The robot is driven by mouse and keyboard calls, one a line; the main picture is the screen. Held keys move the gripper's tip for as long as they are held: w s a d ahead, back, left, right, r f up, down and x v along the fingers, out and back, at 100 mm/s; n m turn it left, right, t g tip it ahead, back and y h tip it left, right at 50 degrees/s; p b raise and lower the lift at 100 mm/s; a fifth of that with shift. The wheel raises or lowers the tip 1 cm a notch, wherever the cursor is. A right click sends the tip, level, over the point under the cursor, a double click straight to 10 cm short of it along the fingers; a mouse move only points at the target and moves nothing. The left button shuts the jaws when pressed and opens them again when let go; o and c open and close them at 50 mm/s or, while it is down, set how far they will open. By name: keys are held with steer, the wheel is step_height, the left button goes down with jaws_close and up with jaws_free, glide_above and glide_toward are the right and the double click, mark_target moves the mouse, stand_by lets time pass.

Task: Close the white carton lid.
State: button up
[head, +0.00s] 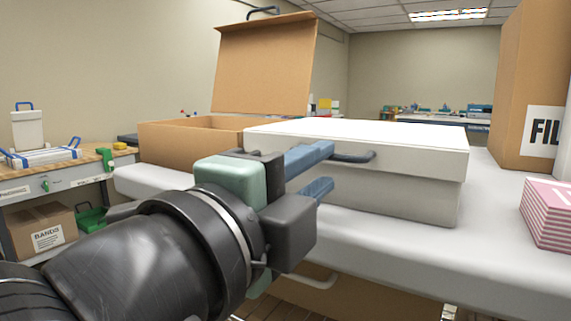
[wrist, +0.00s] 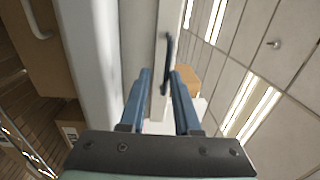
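The white carton (head: 400,203) stands on the pale bench in the head view. Its white lid (head: 410,135) lies flat, or nearly flat, over the body; I cannot tell whether any small gap is left. A dark grey bar handle (head: 357,157) sticks out from the lid's front. My gripper (head: 326,169) has its blue fingers apart in front of the carton, just left of the handle. In the wrist view my gripper (wrist: 161,73) is open, and the handle (wrist: 168,62) shows ahead, near the right finger. Contact cannot be told.
A brown carton (head: 180,142) with its lid (head: 265,65) raised stands behind left. A tall brown box (head: 531,85) and a pink striped stack (head: 548,213) are at right. The grey bench top (head: 400,245) is clear in front of the white carton.

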steer(key=shift+o, duration=0.9)
steer(key=v, duration=1.2)
steer(key=shift+s+a+p, duration=0.2)
steer(key=shift+s+p, duration=0.15)
steer(key=shift+p, duration=0.05)
steer(key=shift+f, duration=0.1)
